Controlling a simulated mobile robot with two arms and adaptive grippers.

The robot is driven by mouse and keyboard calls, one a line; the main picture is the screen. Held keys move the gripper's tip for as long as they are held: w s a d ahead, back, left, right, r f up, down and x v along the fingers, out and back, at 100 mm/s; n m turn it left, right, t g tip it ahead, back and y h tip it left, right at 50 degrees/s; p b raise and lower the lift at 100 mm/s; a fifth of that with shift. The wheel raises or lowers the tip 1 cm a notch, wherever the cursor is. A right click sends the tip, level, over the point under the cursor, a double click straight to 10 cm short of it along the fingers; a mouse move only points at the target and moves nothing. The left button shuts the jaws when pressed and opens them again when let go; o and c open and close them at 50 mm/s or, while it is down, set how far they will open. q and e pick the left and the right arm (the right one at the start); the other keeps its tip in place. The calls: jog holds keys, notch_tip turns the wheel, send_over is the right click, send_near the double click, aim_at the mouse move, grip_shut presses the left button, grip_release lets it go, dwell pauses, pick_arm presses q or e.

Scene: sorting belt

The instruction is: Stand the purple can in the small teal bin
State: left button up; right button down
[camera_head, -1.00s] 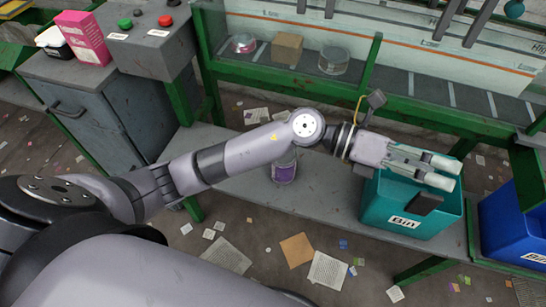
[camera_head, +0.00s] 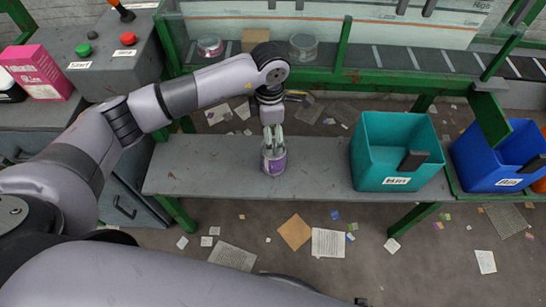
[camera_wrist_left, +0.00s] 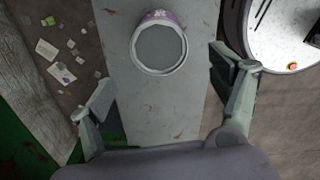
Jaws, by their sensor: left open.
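The purple can (camera_head: 274,164) stands upright on the grey shelf, left of the teal bin. The small teal bin (camera_head: 375,163) sits on the same shelf, with a label on its front and a dark block at its rim. My left gripper (camera_head: 273,142) points down at the can, with its fingers at the can's top in the head view. In the left wrist view the gripper (camera_wrist_left: 163,72) is open, and the can's round grey top (camera_wrist_left: 159,48) shows ahead between the spread fingers. I cannot tell whether a finger touches it. My right gripper is out of view.
A blue bin (camera_head: 490,160) stands right of the teal bin. The grey shelf (camera_head: 318,165) is clear between can and teal bin. A green-framed conveyor (camera_head: 385,80) runs behind, carrying tins and a box. A control box (camera_head: 110,55) stands at left.

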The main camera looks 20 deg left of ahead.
aim_at(271, 158)
pick_arm(q)
notch_tip(271, 158, down, 7)
jog(key=shift+r, duration=0.1)
jog(key=f+b, duration=0.1)
jog(key=f, duration=0.3)
jog(key=shift+d+f, duration=0.1)
jog(key=shift+d, duration=0.1)
jog(key=shift+f, duration=0.55)
jog(key=shift+c, duration=0.4)
jog(key=c, duration=1)
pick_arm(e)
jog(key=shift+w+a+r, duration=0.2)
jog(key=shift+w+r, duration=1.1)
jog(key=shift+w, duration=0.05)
pick_arm(q)
jog(key=shift+c, duration=0.3)
